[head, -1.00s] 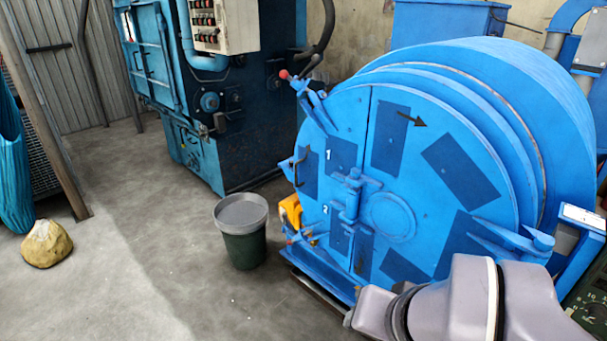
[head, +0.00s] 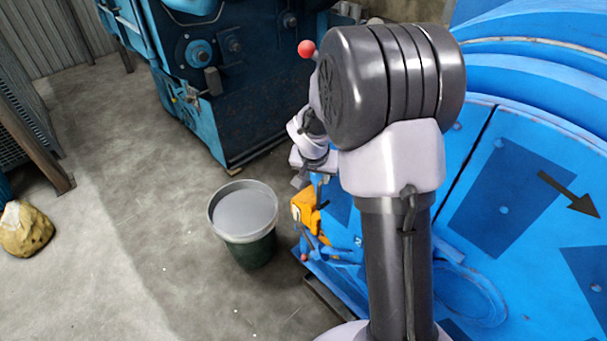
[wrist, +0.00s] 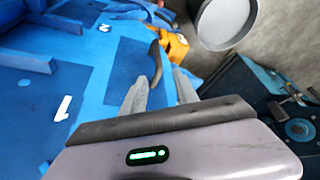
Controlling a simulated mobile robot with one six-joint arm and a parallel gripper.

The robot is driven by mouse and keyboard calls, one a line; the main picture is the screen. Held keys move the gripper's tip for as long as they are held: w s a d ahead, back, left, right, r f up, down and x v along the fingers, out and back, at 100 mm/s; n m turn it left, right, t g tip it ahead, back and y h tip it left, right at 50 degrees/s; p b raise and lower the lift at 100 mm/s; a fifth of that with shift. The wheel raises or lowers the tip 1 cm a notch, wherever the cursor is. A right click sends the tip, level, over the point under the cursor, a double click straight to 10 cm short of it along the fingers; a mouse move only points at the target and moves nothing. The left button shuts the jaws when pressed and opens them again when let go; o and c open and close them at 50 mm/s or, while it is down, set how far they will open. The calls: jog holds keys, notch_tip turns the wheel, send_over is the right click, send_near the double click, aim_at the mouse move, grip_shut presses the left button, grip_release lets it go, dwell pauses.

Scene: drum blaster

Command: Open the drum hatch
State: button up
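The blue drum hatch (head: 470,180) fills the right side of the head view, with darker blue patches and a black arrow. It looks closed where it shows. In the wrist view the hatch face (wrist: 85,85) carries the painted numbers 1 and 2. A dark curved handle (wrist: 156,62) stands out near its edge. My gripper (wrist: 161,74) is open, and the handle appears between its two grey fingers; I cannot tell whether they touch it. In the head view my arm covers the handle and much of the hatch's left part.
A bucket (head: 243,222) with a grey top stands on the floor left of the drum. A yellow part (head: 307,204) sits at the drum's left edge. A dark blue machine (head: 235,85) stands behind.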

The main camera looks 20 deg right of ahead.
aim_at(319, 196)
jog(key=b+x, duration=0.1)
jog(key=x, duration=0.4)
jog(key=b+x, duration=0.2)
jog(key=x, duration=0.3)
jog(key=b+x, duration=0.1)
jog(key=x, duration=0.5)
jog(key=shift+s+f, duration=0.1)
jog(key=shift+s, duration=0.35)
jog(key=shift+c, duration=0.3)
grip_shut()
